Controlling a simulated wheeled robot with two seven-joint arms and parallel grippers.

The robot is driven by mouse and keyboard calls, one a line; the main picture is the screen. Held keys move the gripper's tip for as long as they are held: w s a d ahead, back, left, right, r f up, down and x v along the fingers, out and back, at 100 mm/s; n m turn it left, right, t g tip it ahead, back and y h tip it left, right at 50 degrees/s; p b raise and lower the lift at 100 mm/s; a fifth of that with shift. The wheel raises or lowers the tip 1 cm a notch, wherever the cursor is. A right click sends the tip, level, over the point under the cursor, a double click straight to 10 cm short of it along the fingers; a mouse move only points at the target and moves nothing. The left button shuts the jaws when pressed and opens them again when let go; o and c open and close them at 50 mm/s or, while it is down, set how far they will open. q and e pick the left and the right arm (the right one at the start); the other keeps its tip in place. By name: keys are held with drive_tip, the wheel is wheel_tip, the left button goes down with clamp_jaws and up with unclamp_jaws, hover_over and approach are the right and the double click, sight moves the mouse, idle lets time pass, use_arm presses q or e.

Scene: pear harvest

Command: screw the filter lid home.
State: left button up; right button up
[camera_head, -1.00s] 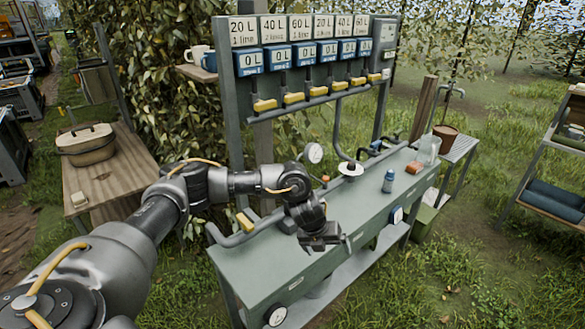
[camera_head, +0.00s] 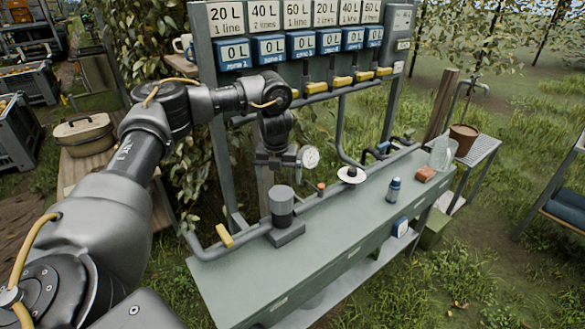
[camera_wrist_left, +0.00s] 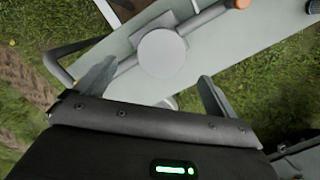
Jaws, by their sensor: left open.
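The filter (camera_head: 281,219) is a dark grey cylinder with a lighter grey round lid (camera_head: 282,194), upright on a small block on the green bench (camera_head: 330,225). The lid sits on top of it; how tightly cannot be seen. My left gripper (camera_head: 276,160) hangs above the filter, pointing down, apart from it. In the left wrist view the left gripper (camera_wrist_left: 158,72) is open and empty, its two fingers wide apart, with the round lid (camera_wrist_left: 162,53) beyond and between them. My right gripper is not in view.
A pipe with a yellow handle (camera_head: 225,235) runs along the bench's back left. A gauge (camera_head: 310,158) is close beside the gripper. A white disc (camera_head: 351,175), a blue bottle (camera_head: 394,190) and an orange block (camera_head: 425,174) stand farther right. The bench front is clear.

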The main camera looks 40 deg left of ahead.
sight(281, 193)
use_arm(q)
drive_tip(key=shift+a, duration=0.1)
drive_tip(key=shift+d+f, duration=0.25)
drive_tip(key=shift+f, duration=0.6)
drive_tip(key=f, duration=0.4)
drive_tip(key=w+f, duration=0.1)
drive_tip(key=f, duration=0.1)
drive_tip(key=shift+a+f, duration=0.35)
drive_tip(key=shift+f, duration=0.05)
drive_tip(key=shift+w+f, duration=0.15)
drive_tip(key=shift+f, duration=0.85)
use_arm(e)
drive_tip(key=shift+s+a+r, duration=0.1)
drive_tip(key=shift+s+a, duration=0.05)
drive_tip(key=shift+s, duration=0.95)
